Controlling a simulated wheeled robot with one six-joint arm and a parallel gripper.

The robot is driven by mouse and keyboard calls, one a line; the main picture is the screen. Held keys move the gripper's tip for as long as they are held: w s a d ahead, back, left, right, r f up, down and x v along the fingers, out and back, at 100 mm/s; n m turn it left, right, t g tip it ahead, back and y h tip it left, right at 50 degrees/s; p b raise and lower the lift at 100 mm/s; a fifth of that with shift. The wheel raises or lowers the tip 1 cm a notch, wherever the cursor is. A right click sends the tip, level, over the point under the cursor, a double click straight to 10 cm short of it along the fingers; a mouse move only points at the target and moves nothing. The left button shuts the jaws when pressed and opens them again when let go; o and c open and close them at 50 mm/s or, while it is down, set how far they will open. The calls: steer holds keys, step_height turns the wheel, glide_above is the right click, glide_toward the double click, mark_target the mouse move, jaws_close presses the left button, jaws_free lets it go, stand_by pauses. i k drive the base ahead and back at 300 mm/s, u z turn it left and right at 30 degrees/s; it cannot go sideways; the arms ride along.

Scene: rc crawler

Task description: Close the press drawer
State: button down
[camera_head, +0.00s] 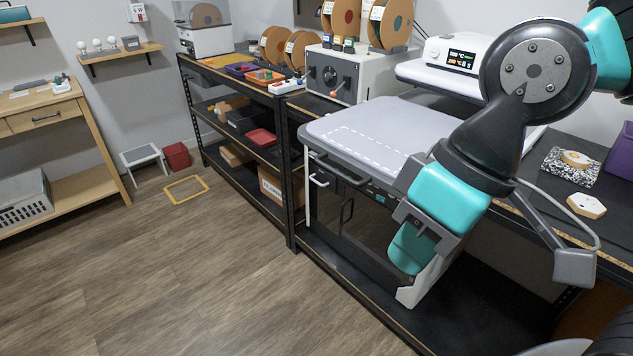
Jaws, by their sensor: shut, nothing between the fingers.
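The press (458,58) stands on the bench at the upper right, a white machine with a small lit display. Its drawer (380,118) is a pale grey flat slab with a dashed white outline on top. The drawer is open, pulled out from the press toward the front left and standing out past the bench's front edge. A dark bar handle (319,180) shows below its near left edge. My arm hangs from the upper right, in front of the drawer's right part and part of the press. My wrist is below the drawer's front right side. I cannot make out my gripper's fingers.
A grey control box (340,72) with filament spools stands left of the press. A black and white block (570,165) and a hexagonal piece (586,205) lie on the bench at right.

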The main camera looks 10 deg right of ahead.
mark_target(373, 140)
steer(key=u, duration=0.05)
steer(key=k, duration=0.2)
steer(key=z, duration=0.9)
steer(key=i, duration=0.7)
steer(key=u, duration=1.25)
